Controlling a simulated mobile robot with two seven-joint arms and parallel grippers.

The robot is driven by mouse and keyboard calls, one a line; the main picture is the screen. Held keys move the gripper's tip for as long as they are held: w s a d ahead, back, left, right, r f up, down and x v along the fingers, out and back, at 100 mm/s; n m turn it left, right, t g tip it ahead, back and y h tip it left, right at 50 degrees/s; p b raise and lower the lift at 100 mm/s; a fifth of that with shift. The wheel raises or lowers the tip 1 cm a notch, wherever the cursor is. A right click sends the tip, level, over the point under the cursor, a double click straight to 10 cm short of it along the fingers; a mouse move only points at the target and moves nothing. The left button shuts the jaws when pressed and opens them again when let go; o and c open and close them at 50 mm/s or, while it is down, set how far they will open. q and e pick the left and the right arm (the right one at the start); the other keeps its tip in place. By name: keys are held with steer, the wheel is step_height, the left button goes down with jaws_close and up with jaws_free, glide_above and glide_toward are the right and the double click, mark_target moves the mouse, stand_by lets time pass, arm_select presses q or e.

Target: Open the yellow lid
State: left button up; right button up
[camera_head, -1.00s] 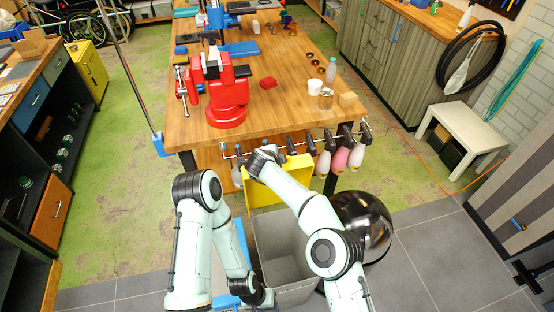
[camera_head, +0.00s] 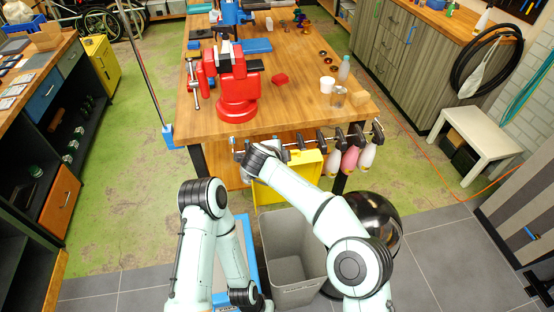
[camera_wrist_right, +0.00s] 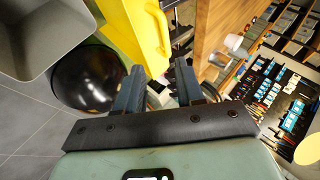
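The yellow lid (camera_head: 308,164) stands raised at the back of the grey bin (camera_head: 290,255), below the workbench's front edge. My right forearm covers part of it. The bin's inside is visible from above. In the right wrist view, the lid (camera_wrist_right: 130,22) is close beyond the fingers, with a slot near its edge. My right gripper (camera_wrist_right: 158,70) is open, with an empty gap between its dark fingers. The lid does not lie between them. In the head view the right fingers are hidden by my wrist. My left arm is folded low, and its gripper is not visible.
The wooden workbench (camera_head: 300,100) carries a red vise (camera_head: 238,92). Bottles (camera_head: 350,158) hang along its front rail, right of my right wrist. A black glossy round object (camera_head: 372,215) stands right of the bin, partly behind my arm. Grey floor is clear further right.

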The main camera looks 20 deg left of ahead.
steer(key=v, duration=0.4)
steer(key=shift+s+r, duration=0.15)
steer(key=shift+r, duration=0.2)
steer(key=w+d+f+n+t, duration=0.1)
steer(key=w+d+f+n, duration=0.35)
steer(key=d+f, duration=0.95)
steer(key=s+d+f+n+g, duration=0.1)
steer(key=s+d+f, duration=0.1)
steer(key=d+f, duration=0.3)
steer(key=s+d+f+n, duration=0.1)
steer(key=d+f, duration=0.2)
steer(key=f, duration=0.5)
steer(key=s+d+f+n+g+y, duration=0.1)
steer(key=s+d+f+g, duration=0.4)
steer(key=s, duration=0.7)
steer(key=s+d+f+n+g+y, duration=0.1)
steer(key=s+d+f+g, duration=0.1)
steer(key=s+d+f, duration=0.85)
steer(key=s+a+r+g+y, duration=0.1)
steer(key=s+r+g, duration=0.1)
steer(key=s, duration=1)
steer(key=shift+s+a+r+g, duration=0.2)
steer(key=shift+s+r+g, duration=0.15)
steer(key=shift+r+g, duration=0.05)
